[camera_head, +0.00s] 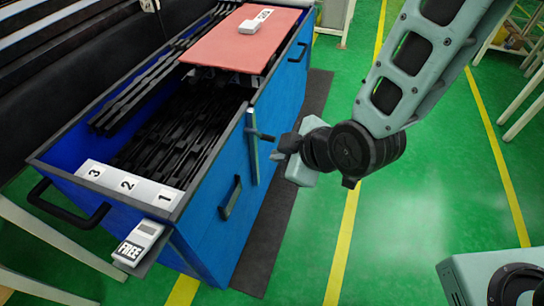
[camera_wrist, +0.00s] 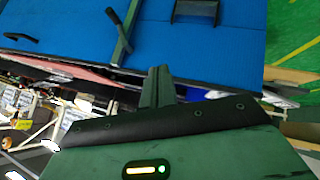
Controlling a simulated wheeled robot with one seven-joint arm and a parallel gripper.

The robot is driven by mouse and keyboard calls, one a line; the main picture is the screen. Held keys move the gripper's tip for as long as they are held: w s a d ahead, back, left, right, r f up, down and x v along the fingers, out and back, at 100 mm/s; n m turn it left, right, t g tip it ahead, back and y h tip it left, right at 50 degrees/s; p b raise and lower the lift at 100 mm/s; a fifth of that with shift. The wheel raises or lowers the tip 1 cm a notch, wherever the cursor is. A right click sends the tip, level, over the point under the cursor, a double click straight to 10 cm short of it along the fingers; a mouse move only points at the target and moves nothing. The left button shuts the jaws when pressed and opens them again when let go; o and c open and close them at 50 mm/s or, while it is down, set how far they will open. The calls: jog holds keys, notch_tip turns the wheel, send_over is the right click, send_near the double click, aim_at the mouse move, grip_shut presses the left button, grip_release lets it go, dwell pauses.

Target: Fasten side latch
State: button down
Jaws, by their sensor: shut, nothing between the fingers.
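The side latch looks like a narrow grey upright bar (camera_head: 252,150) with a short black lever (camera_head: 262,136) on the near side of the blue cart (camera_head: 210,235). The lever sticks outward from the bar. In the wrist view the bar (camera_wrist: 128,35) runs at a slant across the blue panel, with the black lever (camera_wrist: 114,17) beside it. My gripper (camera_head: 277,155) is shut and empty, just right of the bar and slightly below the lever, apparently apart from both. Its closed fingers (camera_wrist: 156,82) show in the wrist view. Whether the latch is fastened I cannot tell.
The cart holds several black trim clips (camera_head: 165,135) and a red board (camera_head: 240,40) with a small device on top. A black side handle (camera_head: 230,198) sits below left of the latch. A device labelled FREE (camera_head: 140,243) hangs at the front corner.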

jog(key=w+d+f+n+t+b, duration=0.1)
jog(key=w+f+n+t+b, duration=0.1)
jog(key=f, duration=0.3)
jog(key=w+f+n+t+b, duration=0.1)
jog(key=f+n+t+b, duration=0.2)
jog(key=f+t+b, duration=0.1)
jog(key=shift+w+d+f+t+y, duration=0.4)
jog(key=shift+f+t, duration=0.2)
jog(key=shift+f, duration=0.35)
jog(key=shift+w+a+b, duration=0.1)
jog(key=shift+b, duration=0.4)
